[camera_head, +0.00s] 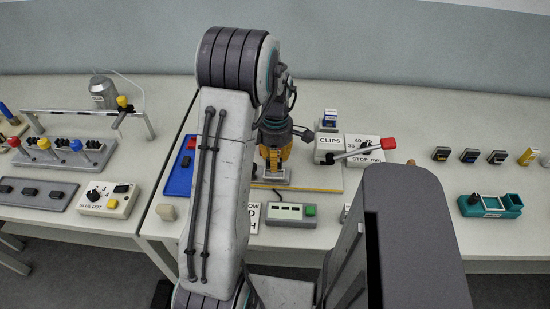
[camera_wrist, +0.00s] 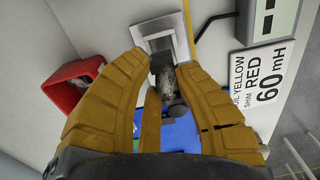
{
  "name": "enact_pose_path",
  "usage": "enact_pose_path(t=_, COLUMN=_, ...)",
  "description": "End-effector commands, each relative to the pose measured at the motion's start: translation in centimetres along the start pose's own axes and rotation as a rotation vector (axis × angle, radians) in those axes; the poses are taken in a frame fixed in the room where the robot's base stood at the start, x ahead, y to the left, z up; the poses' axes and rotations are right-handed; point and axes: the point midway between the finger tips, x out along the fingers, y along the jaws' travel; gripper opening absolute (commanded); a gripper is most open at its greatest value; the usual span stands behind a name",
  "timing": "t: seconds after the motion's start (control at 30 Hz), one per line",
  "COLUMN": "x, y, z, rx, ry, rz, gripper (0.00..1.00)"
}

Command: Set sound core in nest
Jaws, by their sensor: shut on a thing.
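My gripper (camera_head: 273,160) has yellow fingers and points down over the workbench. In the wrist view my gripper (camera_wrist: 162,68) is shut on a small dark, speckled core (camera_wrist: 168,80) between its fingertips. Just beyond the fingertips is a grey metal nest (camera_wrist: 183,42) with a square recess. The nest (camera_head: 272,182) also shows in the head view, below the gripper on a pale board. The core is hidden in the head view. I cannot tell whether the core touches the nest or sits in its recess.
A label card (camera_wrist: 268,72) reads yellow shim, red, 60 mH. A grey meter box (camera_head: 291,213) with a green button stands in front. A red-handled lever (camera_head: 388,144) is right of the nest. A blue tray (camera_head: 181,168) is left.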

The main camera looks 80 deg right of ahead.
Motion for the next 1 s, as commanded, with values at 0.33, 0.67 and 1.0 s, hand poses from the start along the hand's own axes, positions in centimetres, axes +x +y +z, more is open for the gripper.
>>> enact_pose_path(t=0.33, x=1.33, y=0.01, z=0.00, rx=0.000, ry=0.000, rz=-0.001, gripper=0.00)
enact_pose_path(t=0.67, x=1.29, y=0.02, z=0.00, rx=0.000, ry=0.000, rz=0.000, gripper=0.00)
enact_pose_path(t=1.0, x=1.34, y=0.03, z=0.00, rx=0.000, ry=-0.001, rz=0.003, gripper=0.00)
